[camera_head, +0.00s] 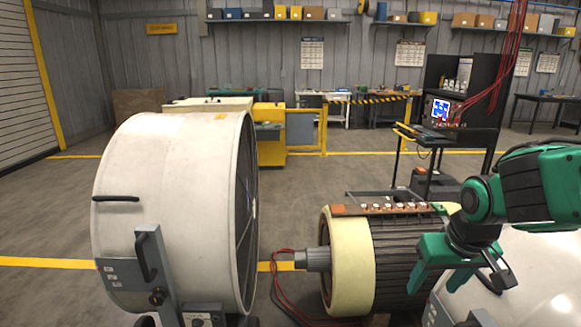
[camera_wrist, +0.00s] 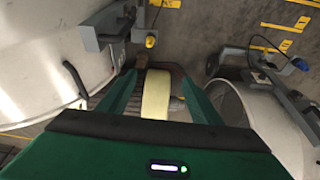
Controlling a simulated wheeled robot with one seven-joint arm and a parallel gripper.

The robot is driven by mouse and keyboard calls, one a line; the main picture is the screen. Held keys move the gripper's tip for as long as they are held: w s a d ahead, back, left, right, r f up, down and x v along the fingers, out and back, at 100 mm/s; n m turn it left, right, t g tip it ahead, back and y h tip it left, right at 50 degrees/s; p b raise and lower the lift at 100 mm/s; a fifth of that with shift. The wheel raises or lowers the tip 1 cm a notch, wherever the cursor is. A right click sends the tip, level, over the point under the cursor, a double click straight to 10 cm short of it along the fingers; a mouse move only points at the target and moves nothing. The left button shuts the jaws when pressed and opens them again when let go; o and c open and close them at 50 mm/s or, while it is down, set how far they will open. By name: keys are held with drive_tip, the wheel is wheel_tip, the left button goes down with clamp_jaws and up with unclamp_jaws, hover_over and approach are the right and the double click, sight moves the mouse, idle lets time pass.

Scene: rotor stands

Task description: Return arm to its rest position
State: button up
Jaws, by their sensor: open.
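My green arm reaches in from the right in the head view. My gripper (camera_head: 436,285) points downward with its two green fingers apart and nothing held between them. It is in front of the right part of the rotor (camera_head: 400,262), a dark ribbed cylinder with a cream end ring (camera_head: 345,285) and a grey shaft (camera_head: 313,259). In the wrist view, my gripper (camera_wrist: 155,78) is open, and the cream ring (camera_wrist: 155,97) shows between the fingers. Whether the fingers touch the rotor I cannot tell.
A large white drum housing (camera_head: 165,205) stands left of the rotor. Another white rounded housing (camera_head: 545,275) is at lower right, partly behind my arm. A tool strip (camera_head: 385,209) lies along the rotor's top. Red cables (camera_head: 285,300) hang beside the shaft. A computer cart (camera_head: 450,140) stands behind.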

drive_tip(key=s+d+m+g, duration=0.2)
drive_tip(key=s+d, duration=0.3)
drive_tip(key=s, duration=0.4)
drive_tip(key=s+d+m+g, duration=0.1)
drive_tip(key=s+d+m, duration=0.3)
drive_tip(key=s, duration=0.5)
drive_tip(key=shift+d+g+y, duration=0.3)
drive_tip(key=shift+d+g, duration=0.1)
drive_tip(key=shift+d, duration=0.65)
drive_tip(key=shift+f, duration=0.1)
